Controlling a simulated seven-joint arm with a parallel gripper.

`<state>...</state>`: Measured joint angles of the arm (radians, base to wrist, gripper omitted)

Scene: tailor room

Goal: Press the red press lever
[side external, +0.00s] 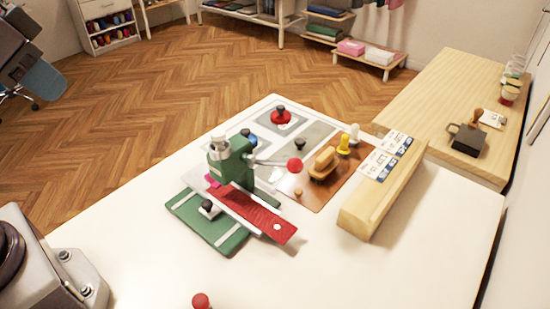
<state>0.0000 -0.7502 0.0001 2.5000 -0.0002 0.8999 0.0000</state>
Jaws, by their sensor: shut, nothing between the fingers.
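A green press (234,163) with a silver top stands on a green base plate (222,238) on the white table. Its metal lever (268,162) sticks out to the right, roughly level, and ends in a red ball knob (295,165). A red strip (262,215) lies under the press and reaches toward the lower right. Nothing touches the lever. Grey machine parts show at the left edge, but I see no gripper fingers there.
A brown board (319,193) with a wooden-handled stamp (324,163) lies right of the press. A wooden block (383,190) with cards stands further right. A red ball (201,300) shows at the bottom edge. The front of the white table is mostly clear.

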